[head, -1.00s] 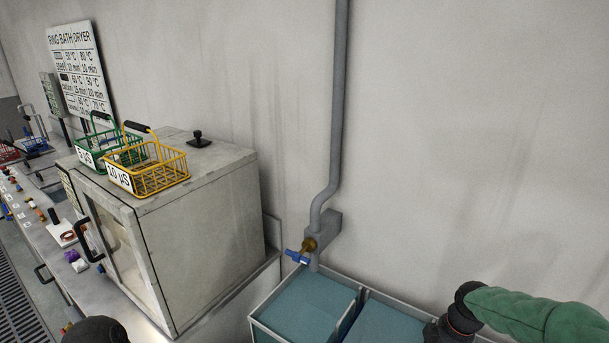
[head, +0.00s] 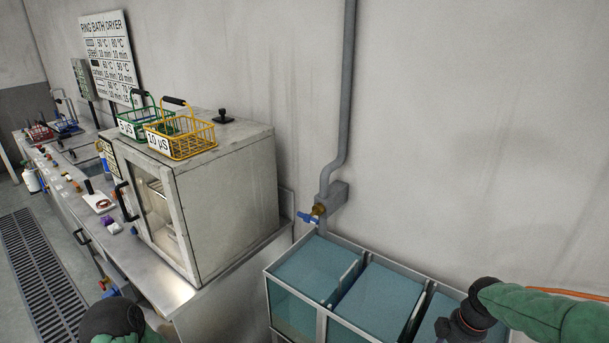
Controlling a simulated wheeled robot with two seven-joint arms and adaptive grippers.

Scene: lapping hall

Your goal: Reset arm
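Both my arms show only in part at the bottom of the head view. A dark rounded joint and a bit of green sleeve of my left arm are at the lower left, in front of the bench. The green sleeve and dark joints of my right arm are at the lower right, overlapping the tanks. The fingers of both grippers are out of frame, so what they hold is hidden.
A grey dryer cabinet (head: 229,186) stands on the steel bench (head: 164,287). A yellow wire basket (head: 190,141) and a green wire basket (head: 128,122) sit on it. Open tanks of blue-green liquid (head: 376,299) stand below a blue-handled valve (head: 308,217). Floor shows left.

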